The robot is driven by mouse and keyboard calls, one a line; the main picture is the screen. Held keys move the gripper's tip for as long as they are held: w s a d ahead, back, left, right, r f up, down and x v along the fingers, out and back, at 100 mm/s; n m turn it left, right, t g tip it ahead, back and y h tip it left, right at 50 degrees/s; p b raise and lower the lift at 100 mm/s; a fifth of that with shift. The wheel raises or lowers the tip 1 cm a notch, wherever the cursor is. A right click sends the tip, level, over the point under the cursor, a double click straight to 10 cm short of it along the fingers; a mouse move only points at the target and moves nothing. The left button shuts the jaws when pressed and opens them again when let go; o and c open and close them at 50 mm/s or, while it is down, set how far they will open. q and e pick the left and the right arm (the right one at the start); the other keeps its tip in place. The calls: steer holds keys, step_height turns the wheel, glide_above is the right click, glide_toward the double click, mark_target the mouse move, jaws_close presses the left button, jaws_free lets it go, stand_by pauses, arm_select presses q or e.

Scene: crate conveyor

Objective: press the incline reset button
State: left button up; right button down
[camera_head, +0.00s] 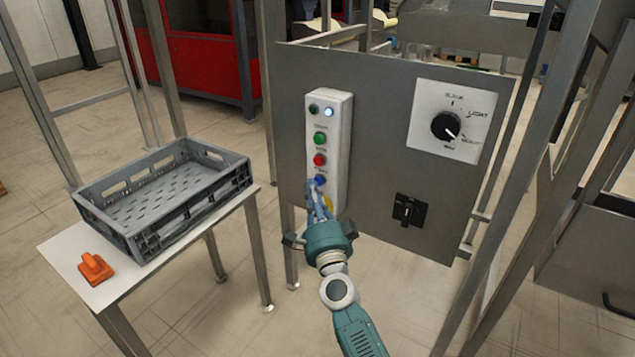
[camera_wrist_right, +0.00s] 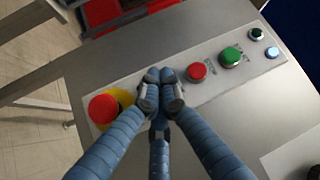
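A white control box (camera_head: 343,125) on a grey panel carries a green button (camera_head: 320,138), a red button (camera_head: 319,160) and a blue button (camera_head: 321,180) in a column. Their labels are too small to read, so I cannot tell which is named incline reset. My right gripper (camera_head: 314,186) is at the blue button, its blue-grey fingers drawn together and empty. In the right wrist view the fingertips (camera_wrist_right: 160,88) meet between the red button (camera_wrist_right: 197,72) and a larger red mushroom button (camera_wrist_right: 104,108) on yellow, hiding the blue button. Contact cannot be told. My left gripper is out of view.
Above the green button are a dark lamp (camera_head: 313,108) and a lit bluish lamp (camera_head: 329,112). A rotary dial (camera_head: 446,125) and a black switch (camera_head: 407,210) are on the panel (camera_head: 385,150). A grey crate (camera_head: 120,238) and an orange object (camera_head: 95,268) rest on the left table.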

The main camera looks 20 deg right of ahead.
steer(key=shift+w+d, duration=0.1)
steer(key=shift+d, duration=0.1)
stand_by(0.3)
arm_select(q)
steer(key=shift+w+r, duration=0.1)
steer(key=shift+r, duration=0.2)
arm_select(e)
steer(key=shift+w+d, duration=0.15)
arm_select(q)
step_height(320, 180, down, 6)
steer(key=p, duration=0.1)
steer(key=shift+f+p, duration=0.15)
steer(key=shift+p, duration=0.15)
arm_select(e)
steer(key=s+a, duration=0.4)
steer(key=a, duration=0.1)
steer(key=shift+a, duration=0.15)
stand_by(0.4)
steer(key=shift+s, duration=0.1)
stand_by(0.5)
